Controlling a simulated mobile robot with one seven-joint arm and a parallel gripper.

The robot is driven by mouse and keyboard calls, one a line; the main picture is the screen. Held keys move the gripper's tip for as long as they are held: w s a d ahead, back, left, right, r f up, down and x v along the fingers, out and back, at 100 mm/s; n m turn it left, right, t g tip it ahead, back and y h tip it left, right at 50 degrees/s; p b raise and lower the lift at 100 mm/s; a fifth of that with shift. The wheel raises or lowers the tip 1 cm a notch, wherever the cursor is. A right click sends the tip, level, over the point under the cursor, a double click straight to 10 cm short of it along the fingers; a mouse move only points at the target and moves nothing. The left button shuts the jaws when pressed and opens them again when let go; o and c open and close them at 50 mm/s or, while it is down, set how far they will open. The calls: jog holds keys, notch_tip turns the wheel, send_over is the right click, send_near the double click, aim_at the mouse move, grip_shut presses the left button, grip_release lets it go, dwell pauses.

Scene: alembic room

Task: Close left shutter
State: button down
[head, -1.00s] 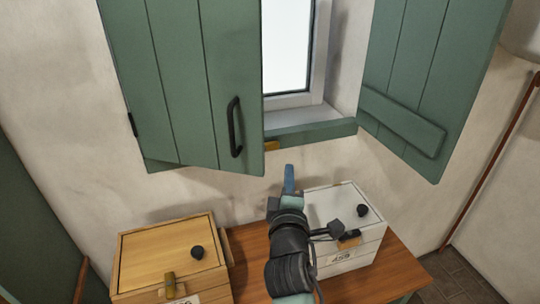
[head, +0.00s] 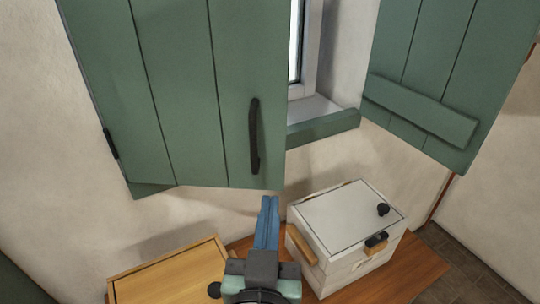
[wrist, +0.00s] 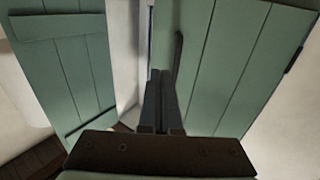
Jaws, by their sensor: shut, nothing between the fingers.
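The left shutter (head: 185,95) is a green plank panel in the head view, hinged at its left side. It stands partly open, its free right edge out from the wall and covering part of the window (head: 296,45). It carries a black vertical handle (head: 254,136) near that edge. The shutter (wrist: 235,65) and handle (wrist: 178,50) also show in the wrist view. My gripper (head: 269,202) has blue fingers, shut and empty, just below the shutter's lower right corner in the head view. In the wrist view its fingertips (wrist: 160,75) overlap the shutter's edge; contact cannot be told.
The right shutter (head: 425,65) stands open at the right. A white box (head: 345,220) with a black knob and a wooden box (head: 170,275) stand on the wooden table (head: 420,270) below. The green sill (head: 325,128) shows between the shutters.

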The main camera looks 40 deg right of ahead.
aim_at(274, 146)
jog(key=p+x, duration=0.5)
jog(key=x, duration=0.6)
jog(key=shift+w+d, duration=0.1)
jog(key=shift+w, duration=0.05)
jog(key=shift+w+d+f, duration=0.1)
jog(key=shift+w+d, duration=0.3)
jog(key=shift+w, duration=0.05)
jog(key=shift+w, duration=0.1)
